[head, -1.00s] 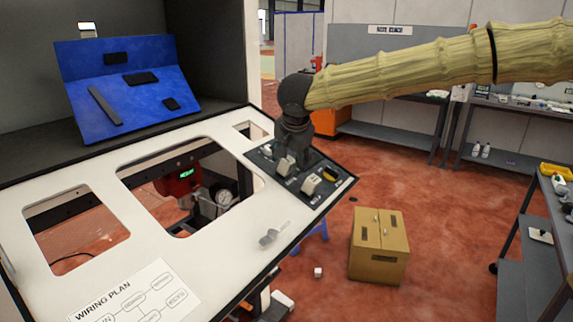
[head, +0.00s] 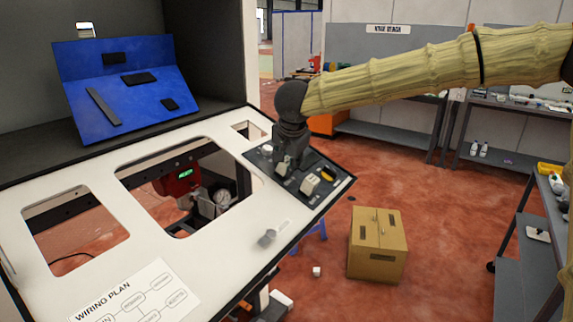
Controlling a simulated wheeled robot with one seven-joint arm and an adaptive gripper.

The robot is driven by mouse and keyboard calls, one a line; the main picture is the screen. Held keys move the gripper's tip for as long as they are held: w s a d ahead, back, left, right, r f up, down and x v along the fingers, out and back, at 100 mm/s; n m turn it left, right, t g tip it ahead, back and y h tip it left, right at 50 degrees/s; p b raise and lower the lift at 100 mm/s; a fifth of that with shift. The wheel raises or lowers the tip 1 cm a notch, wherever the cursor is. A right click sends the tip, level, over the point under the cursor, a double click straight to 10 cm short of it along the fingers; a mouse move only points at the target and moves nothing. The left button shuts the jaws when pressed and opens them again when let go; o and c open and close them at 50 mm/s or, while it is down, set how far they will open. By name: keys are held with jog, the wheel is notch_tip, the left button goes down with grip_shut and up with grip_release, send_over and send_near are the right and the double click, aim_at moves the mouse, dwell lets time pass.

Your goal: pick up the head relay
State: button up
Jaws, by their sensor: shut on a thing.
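My gripper (head: 285,168) points down over the dark parts tray (head: 318,200) at the right end of the white panel. It is shut on a pale block, which I take to be the head relay (head: 282,169); the fingers partly hide it. The block is still low at the tray, and I cannot tell whether it touches it. Another pale block (head: 310,185) stands in the tray, nearer the front. A yellow and black piece (head: 328,174) lies to its right. A white round piece (head: 267,149) is at the tray's left. The tray labels are too small to read.
The white panel (head: 215,258) has several cutouts and a wiring plan sheet (head: 135,295). A small grey piece (head: 267,237) sits on it. A blue board (head: 130,88) stands behind.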

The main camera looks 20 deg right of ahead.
aim_at(287, 159)
jog(key=shift+w+r, duration=0.1)
jog(key=shift+r, duration=0.1)
notch_tip(287, 159, up, 3)
jog(key=shift+f+b, duration=0.1)
jog(key=shift+b, duration=0.35)
jog(key=s+a+r+b, duration=0.1)
jog(key=s+a+b, duration=0.1)
jog(key=s, duration=1.4)
jog(key=shift+r+b, duration=0.25)
jog(key=shift+b, duration=0.35)
jog(key=shift+o, duration=0.8)
grip_shut()
jog(key=shift+a+p, duration=0.1)
jog(key=shift+p, duration=0.65)
